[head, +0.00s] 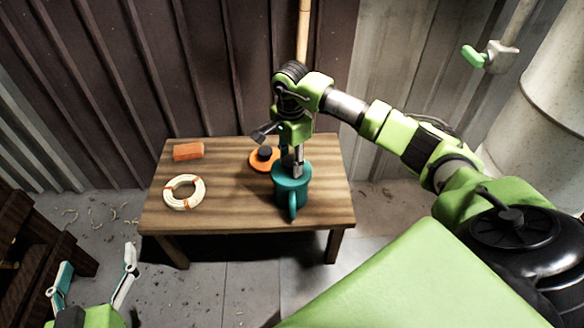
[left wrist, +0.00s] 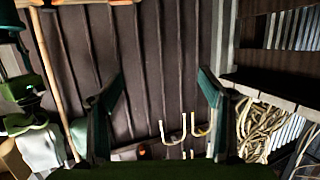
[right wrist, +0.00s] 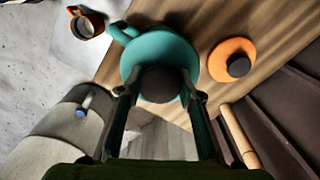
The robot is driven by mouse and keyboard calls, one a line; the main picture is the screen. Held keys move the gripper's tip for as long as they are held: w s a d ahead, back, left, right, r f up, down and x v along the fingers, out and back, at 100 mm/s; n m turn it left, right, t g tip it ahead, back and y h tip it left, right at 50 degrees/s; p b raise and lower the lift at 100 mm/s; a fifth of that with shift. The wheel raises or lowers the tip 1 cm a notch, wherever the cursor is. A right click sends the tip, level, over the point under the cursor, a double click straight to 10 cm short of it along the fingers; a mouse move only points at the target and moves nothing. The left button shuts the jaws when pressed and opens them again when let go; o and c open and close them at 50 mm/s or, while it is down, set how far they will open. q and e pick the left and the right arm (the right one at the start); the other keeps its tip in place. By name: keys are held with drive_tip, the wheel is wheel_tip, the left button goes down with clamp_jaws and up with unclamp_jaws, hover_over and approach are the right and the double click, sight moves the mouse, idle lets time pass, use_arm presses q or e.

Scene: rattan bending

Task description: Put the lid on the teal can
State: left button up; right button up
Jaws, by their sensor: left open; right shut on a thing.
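The teal can (head: 283,204), with its handle toward me, stands upright near the right end of the table. A round teal lid (head: 303,170) with a dark knob (right wrist: 160,84) is over its mouth. My right gripper (head: 292,165) is shut on the knob from above; its fingers flank the knob in the right wrist view. The lid looks level and lined up with the can, but I cannot tell whether it touches the rim. My left gripper (head: 95,264) is open and empty, off the table at lower left.
An orange lid (head: 257,166) with a black knob lies beside the teal can. A rattan coil (head: 171,194) and orange block (head: 188,151) lie on the left of the table (head: 235,213). An orange mug (right wrist: 85,24) shows off the table in the right wrist view.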

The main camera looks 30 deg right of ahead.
use_arm(q)
drive_tip(key=shift+w+d+r+t, duration=0.1)
drive_tip(key=shift+w+r+t, duration=0.1)
drive_tip(key=shift+r, duration=0.2)
drive_tip(key=shift+w+d+r+t, duration=0.1)
drive_tip(key=shift+r+t, duration=0.1)
drive_tip(key=shift+r, duration=0.15)
use_arm(e)
drive_tip(key=shift+f, duration=0.2)
idle(0.5)
use_arm(q)
drive_tip(key=shift+s, duration=0.1)
use_arm(e)
drive_tip(key=o, duration=1.2)
drive_tip(key=o, duration=0.6)
drive_tip(key=shift+c, duration=0.2)
use_arm(q)
drive_tip(key=shift+f, duration=0.1)
